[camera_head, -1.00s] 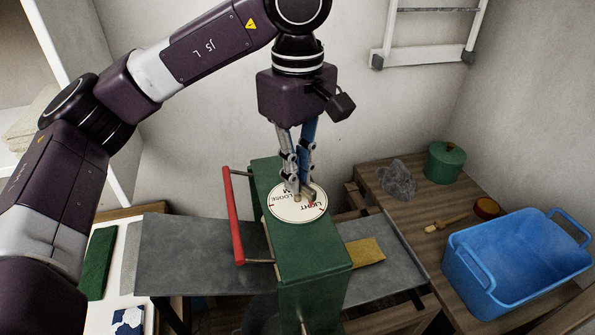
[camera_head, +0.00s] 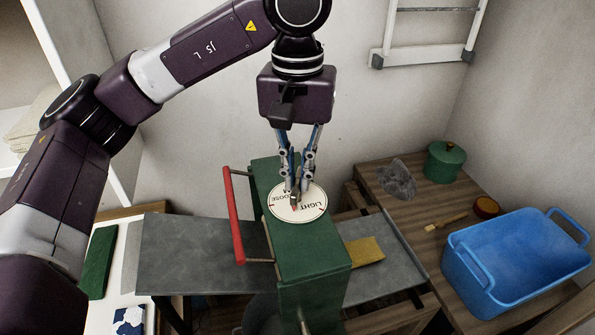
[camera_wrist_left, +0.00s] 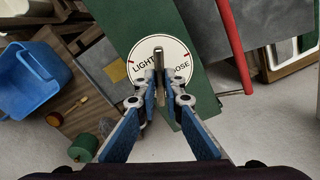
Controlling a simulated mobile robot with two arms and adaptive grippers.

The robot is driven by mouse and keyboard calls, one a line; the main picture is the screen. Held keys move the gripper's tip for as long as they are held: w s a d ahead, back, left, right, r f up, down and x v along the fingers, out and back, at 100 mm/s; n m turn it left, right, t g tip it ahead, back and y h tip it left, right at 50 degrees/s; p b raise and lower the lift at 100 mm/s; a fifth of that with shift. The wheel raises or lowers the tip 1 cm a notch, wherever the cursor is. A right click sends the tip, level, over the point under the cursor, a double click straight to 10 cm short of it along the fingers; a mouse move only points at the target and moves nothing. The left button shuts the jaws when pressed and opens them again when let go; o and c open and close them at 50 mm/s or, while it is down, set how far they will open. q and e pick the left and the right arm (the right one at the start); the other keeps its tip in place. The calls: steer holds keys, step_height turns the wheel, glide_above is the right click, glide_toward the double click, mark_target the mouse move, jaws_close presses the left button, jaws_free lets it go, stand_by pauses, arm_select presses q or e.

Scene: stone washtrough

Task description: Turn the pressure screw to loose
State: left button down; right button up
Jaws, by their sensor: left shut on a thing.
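The pressure screw's handle is a small grey bar (camera_wrist_left: 158,58) standing on a round white dial (camera_head: 314,193) on top of a green press housing (camera_head: 308,255). My left gripper (camera_head: 296,190) points down at the dial, shut on the bar. It also shows in the left wrist view (camera_wrist_left: 161,88), with a finger on each side of the bar. The dial reads LIGHT on one side and LOOSE on the other, with LOOSE partly covered. A small red mark shows at the bar's near end in the head view, between the two words. My right gripper is not in view.
A red handle bar (camera_head: 234,215) runs along the housing's left side. Grey metal plates (camera_head: 190,255) extend to both sides. A blue tub (camera_head: 520,262), a brush (camera_head: 446,222), a green pot (camera_head: 445,162) and a grey cloth (camera_head: 397,179) are on the wooden table at right.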

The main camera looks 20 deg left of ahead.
mark_target(298, 180)
arm_select(q)
steer(key=m, duration=0.6)
steer(key=shift+r, duration=0.1)
steer(key=m, duration=0.6)
steer(key=shift+w, duration=0.1)
steer(key=shift+m, duration=0.4)
steer(key=c, duration=2)
jaws_free()
steer(key=shift+c, duration=0.2)
steer(key=shift+r, duration=3.7)
